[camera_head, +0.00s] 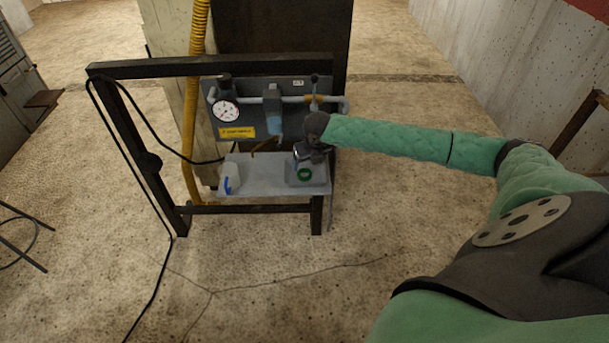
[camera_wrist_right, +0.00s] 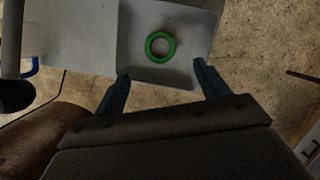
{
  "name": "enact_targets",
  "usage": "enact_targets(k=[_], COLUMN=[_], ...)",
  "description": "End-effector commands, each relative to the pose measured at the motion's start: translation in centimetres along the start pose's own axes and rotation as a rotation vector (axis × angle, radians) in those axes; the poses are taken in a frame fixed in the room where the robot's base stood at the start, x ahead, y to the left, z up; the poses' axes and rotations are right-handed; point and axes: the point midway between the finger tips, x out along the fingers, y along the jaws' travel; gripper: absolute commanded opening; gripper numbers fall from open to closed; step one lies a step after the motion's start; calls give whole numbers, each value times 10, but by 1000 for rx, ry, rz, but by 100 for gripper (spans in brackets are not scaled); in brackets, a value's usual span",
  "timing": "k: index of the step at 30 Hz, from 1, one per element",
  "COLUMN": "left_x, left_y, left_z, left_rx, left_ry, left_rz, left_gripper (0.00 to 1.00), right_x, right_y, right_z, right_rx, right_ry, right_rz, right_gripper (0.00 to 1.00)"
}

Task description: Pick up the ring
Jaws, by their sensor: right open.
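A small green ring (camera_head: 305,175) lies flat on a pale square tray (camera_head: 318,181) at the right end of the grey shelf. In the right wrist view the ring (camera_wrist_right: 160,46) sits beyond and between my fingertips, with the tray (camera_wrist_right: 135,72) under it. My right gripper (camera_head: 313,158) is above the tray in the head view, and its fingers are small and partly hidden there. In the right wrist view the right gripper (camera_wrist_right: 162,80) is open, its two fingers apart with nothing between them. My left gripper is in neither view.
A dark metal frame (camera_head: 205,67) carries the shelf (camera_head: 262,182) and a panel with a pressure gauge (camera_head: 226,111) and pipes. A white container with a blue handle (camera_head: 229,179) stands at the shelf's left end. A yellow hose (camera_head: 191,110) runs behind. Open floor lies in front.

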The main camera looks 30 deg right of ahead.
Motion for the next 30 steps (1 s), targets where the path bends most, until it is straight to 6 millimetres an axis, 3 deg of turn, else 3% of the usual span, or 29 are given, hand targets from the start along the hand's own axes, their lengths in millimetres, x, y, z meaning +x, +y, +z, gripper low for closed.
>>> enact_targets(k=[5,19,24,30], left_x=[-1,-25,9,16], left_y=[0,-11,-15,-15], left_z=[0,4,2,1], left_rx=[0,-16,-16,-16], left_ry=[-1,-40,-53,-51], left_rz=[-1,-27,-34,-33], left_gripper=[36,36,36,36], right_x=[4,51,71,78], right_y=[0,0,-1,-1], right_z=[0,4,4,4], right_rx=[-52,-49,-49,-51], right_ry=[0,1,0,-1], right_rz=[1,1,1,-1], right_gripper=[74,74,74,74])
